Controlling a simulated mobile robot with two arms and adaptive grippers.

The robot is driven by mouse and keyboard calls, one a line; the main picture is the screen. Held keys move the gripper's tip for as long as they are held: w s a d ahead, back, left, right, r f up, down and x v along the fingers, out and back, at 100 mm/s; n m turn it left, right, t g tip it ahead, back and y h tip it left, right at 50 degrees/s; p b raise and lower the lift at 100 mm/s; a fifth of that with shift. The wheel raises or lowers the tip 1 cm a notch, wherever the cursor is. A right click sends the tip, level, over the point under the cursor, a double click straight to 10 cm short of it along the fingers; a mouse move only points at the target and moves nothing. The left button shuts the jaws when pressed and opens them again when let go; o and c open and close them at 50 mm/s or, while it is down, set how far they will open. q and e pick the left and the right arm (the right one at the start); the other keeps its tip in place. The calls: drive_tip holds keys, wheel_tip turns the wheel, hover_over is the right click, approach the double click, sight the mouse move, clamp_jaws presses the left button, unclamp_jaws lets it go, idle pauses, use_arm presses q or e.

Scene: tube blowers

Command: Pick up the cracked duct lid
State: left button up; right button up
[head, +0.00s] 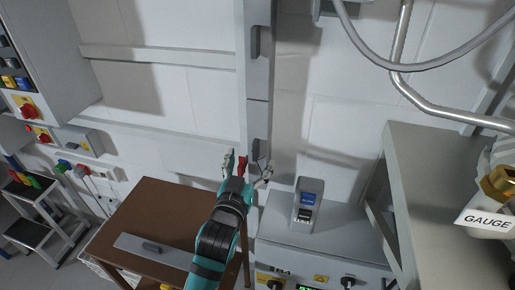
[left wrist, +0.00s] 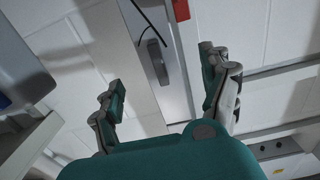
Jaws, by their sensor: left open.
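A tall grey duct (head: 257,75) runs down the wall, covered by lid sections with dark handles. In the left wrist view a duct lid (left wrist: 172,90) with a dark handle (left wrist: 157,62) lies ahead between my fingers. A thin black curved line crosses near its upper part; I cannot tell whether it is a crack or a cable. My left gripper (head: 247,168) is open and empty in front of the lower duct, its fingers either side of it and apart from the handle. It also shows in the left wrist view (left wrist: 161,68). My right gripper is not in view.
A grey plate with a dark handle (head: 130,244) lies on the brown table (head: 165,212) below my arm. A grey cabinet (head: 340,240) with a small device (head: 307,203) stands right of the duct. A grey shelf unit (head: 440,160) and pipes are further right.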

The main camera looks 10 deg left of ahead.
sight(254, 152)
use_arm(q)
drive_tip(key=w+b, duration=0.2)
drive_tip(key=w, duration=0.2)
drive_tip(key=shift+w+d, duration=0.1)
drive_tip(key=shift+w, duration=0.5)
drive_tip(key=shift+s, duration=0.1)
drive_tip(key=shift+s, duration=0.1)
drive_tip(key=shift+c, duration=1.3)
drive_tip(key=c, duration=1.3)
drive_tip(key=shift+r, duration=0.15)
